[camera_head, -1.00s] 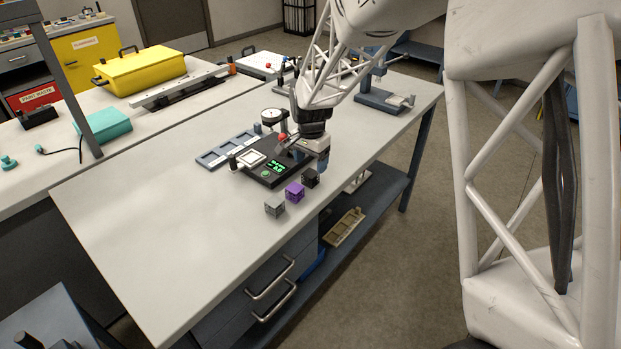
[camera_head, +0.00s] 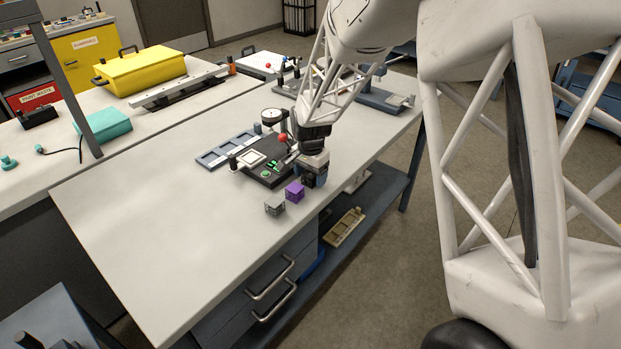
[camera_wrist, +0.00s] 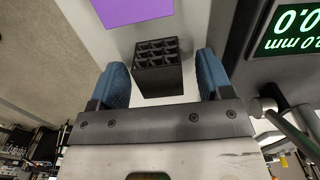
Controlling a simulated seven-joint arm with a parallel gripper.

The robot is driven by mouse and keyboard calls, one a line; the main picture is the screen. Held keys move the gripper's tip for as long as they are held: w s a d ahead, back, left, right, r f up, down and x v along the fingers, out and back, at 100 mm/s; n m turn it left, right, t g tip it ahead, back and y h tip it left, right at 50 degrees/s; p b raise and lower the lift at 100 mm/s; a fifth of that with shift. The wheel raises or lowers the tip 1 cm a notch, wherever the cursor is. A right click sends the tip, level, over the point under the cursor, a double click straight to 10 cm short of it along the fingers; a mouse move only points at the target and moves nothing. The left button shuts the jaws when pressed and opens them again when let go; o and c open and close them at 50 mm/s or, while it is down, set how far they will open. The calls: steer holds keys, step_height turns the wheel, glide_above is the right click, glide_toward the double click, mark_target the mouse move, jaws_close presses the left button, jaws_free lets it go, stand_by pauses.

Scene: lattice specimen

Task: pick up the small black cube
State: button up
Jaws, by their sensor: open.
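The small black cube (camera_wrist: 158,68) has an open lattice face and stands on the white bench top, between the two blue fingers in the wrist view. My gripper (camera_wrist: 162,82) is open, with a finger on either side of the cube and a visible gap on each side. In the head view my gripper (camera_head: 315,178) is low over the bench edge and the cube (camera_head: 308,181) is mostly hidden by it. A purple cube (camera_head: 295,191) stands next to the black one and also shows at the top of the wrist view (camera_wrist: 130,8).
A grey cube (camera_head: 274,206) stands beyond the purple one. A black gauge with a green display (camera_head: 268,170) is close beside my gripper, its screen (camera_wrist: 291,32) at the right of the wrist view. The front left of the bench (camera_head: 160,230) is clear.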

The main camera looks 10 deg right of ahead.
mark_target(311, 174)
steer(key=shift+c, duration=0.4)
steer(key=c, duration=0.9)
steer(key=shift+r, duration=0.1)
steer(key=shift+r, duration=0.8)
steer(key=shift+s+r, duration=0.15)
steer(key=shift+r, duration=0.8)
steer(key=s+d+r, duration=0.1)
steer(key=s+d, duration=0.1)
steer(key=s, duration=1.3)
steer(key=shift+s+d+r, duration=0.15)
steer(key=shift+s+d, duration=0.05)
steer(key=shift+s, duration=0.05)
steer(key=shift+w, duration=0.1)
